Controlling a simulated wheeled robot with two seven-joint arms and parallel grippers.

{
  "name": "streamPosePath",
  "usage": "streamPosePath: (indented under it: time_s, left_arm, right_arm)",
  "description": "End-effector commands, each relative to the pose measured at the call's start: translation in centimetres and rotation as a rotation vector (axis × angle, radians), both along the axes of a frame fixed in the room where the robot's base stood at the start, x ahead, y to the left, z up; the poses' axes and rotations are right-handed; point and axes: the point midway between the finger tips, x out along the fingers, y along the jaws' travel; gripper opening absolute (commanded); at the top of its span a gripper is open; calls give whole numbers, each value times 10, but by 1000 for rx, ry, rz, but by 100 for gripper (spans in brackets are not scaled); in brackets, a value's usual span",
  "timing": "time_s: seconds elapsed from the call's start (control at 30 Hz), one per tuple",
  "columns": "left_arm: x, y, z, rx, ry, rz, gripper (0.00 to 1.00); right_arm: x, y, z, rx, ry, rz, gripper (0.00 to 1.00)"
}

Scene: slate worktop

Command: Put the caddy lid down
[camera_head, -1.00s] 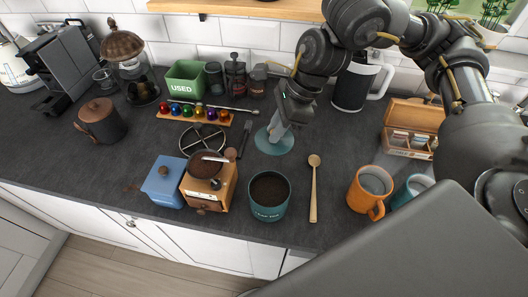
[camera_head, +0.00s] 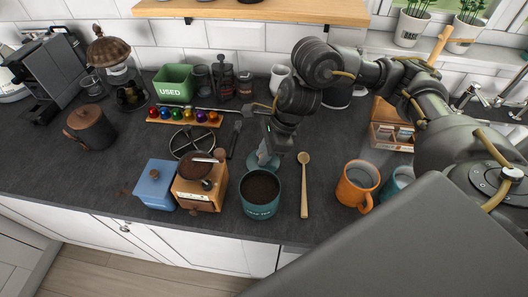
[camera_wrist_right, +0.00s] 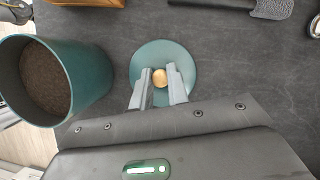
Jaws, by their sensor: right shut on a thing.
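The caddy lid (camera_head: 256,162) is a teal disc with a round golden knob. In the right wrist view the lid (camera_wrist_right: 165,52) is under my right gripper (camera_wrist_right: 160,80), whose two fingers are shut on the knob (camera_wrist_right: 160,77). My right gripper also shows in the head view (camera_head: 268,152), hiding part of the lid. The teal caddy (camera_head: 260,211) stands open, with dark grounds inside, just in front of the lid. In the wrist view the caddy (camera_wrist_right: 88,72) is left of the lid, apart from it. I cannot tell how high the lid is. My left gripper is not in view.
A wooden spoon (camera_head: 304,190) lies right of the caddy, and a wooden grinder (camera_head: 201,193) stands left of it. An orange mug (camera_head: 352,190) is further right. A dark tool (camera_head: 234,139) lies behind left of the lid. Bare worktop shows between spoon and mug.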

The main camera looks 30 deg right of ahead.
Motion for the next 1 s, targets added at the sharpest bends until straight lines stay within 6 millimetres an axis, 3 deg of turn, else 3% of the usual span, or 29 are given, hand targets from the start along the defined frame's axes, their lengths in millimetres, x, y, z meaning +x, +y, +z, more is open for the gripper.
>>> streamPosePath:
  time_s: [0.4,0.43,0.57,0.83,1.0]
  left_arm:
    - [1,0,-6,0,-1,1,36]
    - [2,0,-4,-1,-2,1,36]
    - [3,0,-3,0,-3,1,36]
    - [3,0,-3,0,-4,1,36]
    - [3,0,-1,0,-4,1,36]
  right_arm:
    - [0,0,-6,0,-1,1,0]
    - [0,0,-4,0,-1,1,20]
    - [0,0,-4,0,-1,1,37]
    - [0,0,-4,0,-1,1,38]
    - [1,-3,7,-1,-5,0,38]
